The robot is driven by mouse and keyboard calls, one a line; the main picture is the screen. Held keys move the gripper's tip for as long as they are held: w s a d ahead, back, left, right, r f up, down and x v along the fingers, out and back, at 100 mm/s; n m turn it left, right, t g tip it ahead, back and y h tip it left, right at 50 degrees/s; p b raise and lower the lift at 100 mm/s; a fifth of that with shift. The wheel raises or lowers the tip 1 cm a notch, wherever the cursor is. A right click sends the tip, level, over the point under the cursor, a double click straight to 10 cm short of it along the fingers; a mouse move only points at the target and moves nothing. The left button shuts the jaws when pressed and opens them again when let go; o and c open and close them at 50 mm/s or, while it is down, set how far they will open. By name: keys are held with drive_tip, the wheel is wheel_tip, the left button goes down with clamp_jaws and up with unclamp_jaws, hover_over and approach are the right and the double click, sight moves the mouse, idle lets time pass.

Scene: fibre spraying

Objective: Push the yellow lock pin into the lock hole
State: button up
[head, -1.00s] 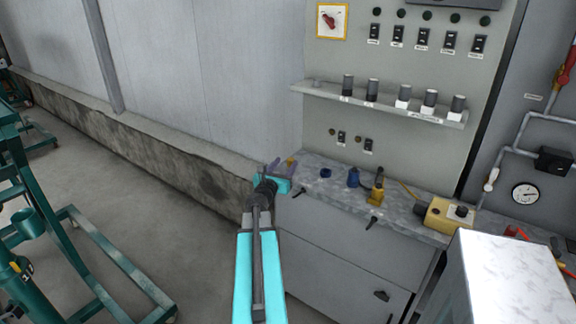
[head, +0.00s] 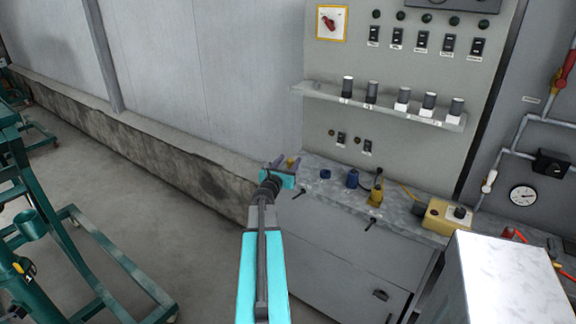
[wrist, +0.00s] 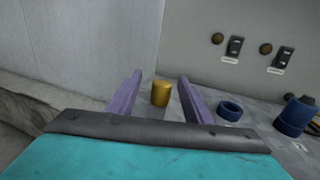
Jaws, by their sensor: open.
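A short upright yellow cylinder (wrist: 160,94), possibly the lock pin, stands on the grey bench top in the wrist view. It lies between the lines of my two purple fingers and appears beyond or level with their tips. My gripper (wrist: 160,76) is open with nothing held. In the head view my gripper (head: 285,163) is over the left end of the bench, with a bit of yellow (head: 291,161) by its fingers. I cannot make out a lock hole in either view.
Right of the fingers are a blue ring (wrist: 230,109) and a blue container (wrist: 296,116). Further right on the bench (head: 405,213) are a yellow lever tool (head: 376,195) and a yellow box (head: 437,214). A wall panel with a shelf (head: 384,107) rises behind.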

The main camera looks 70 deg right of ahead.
drive_tip(key=shift+d, duration=0.7)
drive_tip(key=shift+c, duration=0.4)
drive_tip(key=c, duration=1.1)
